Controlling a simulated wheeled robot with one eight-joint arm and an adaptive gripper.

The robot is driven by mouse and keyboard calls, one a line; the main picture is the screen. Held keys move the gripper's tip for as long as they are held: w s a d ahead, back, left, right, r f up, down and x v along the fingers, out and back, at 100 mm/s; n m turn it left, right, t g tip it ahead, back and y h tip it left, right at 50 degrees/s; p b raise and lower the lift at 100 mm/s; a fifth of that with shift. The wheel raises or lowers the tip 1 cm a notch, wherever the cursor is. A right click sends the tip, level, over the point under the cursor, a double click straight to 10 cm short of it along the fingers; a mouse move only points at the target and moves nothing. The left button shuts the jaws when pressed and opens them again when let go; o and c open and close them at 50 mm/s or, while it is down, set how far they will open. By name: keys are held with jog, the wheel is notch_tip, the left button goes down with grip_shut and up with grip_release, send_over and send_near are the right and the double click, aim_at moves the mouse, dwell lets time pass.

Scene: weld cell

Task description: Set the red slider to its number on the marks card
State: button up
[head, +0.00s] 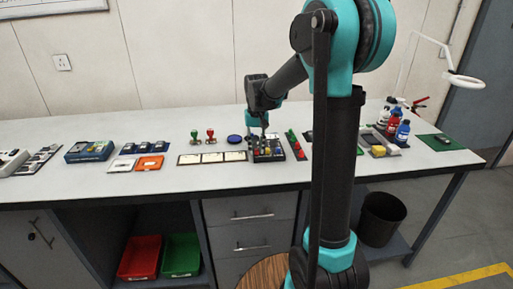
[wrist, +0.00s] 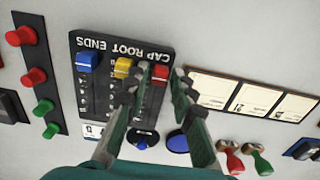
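The slider panel (wrist: 92,50) is black and lettered CAP ROOT ENDS, upside down in the wrist view. It carries a blue slider (wrist: 87,61), a yellow slider (wrist: 124,67) and the red slider (wrist: 160,73), all near the lettered end. My gripper (wrist: 155,84) is open, its fingers on either side of the red slider's track; contact with the knob cannot be told. A small white card (wrist: 93,131) with a blue mark and a digit lies at the panel's edge, partly hidden by a finger. In the head view my gripper (head: 263,134) is over the panel (head: 276,155).
A black frame with three white cards (wrist: 254,98) lies beside the panel; which card is the marks card I cannot tell. A strip with red and green buttons (wrist: 37,75) is on the other side. A blue round pad (wrist: 178,141) and two stamps (wrist: 246,158) are nearby.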

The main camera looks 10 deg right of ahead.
aim_at(254, 141)
grip_shut()
jog(key=w, duration=0.9)
jog(key=shift+w, duration=0.25)
grip_release()
jog(key=shift+w, duration=0.1)
